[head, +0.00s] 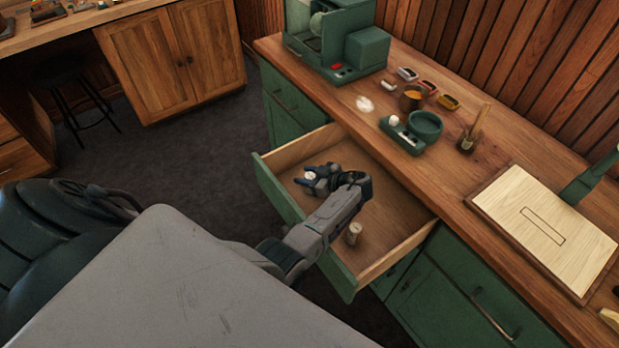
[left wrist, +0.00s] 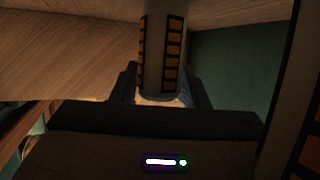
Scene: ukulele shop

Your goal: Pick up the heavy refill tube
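A pale refill tube with black and orange bands (left wrist: 160,55) stands between the fingers of my left gripper (left wrist: 165,88) in the left wrist view. The fingers lie close on both sides of it; I cannot tell whether they press on it. In the head view my left gripper (head: 311,180) is low inside the open drawer (head: 383,218), with the tube's pale top (head: 310,176) between its fingertips. Which tube is heavier cannot be seen. My right gripper is not in view.
The drawer's green front (head: 279,196) and wooden side walls surround my left gripper.

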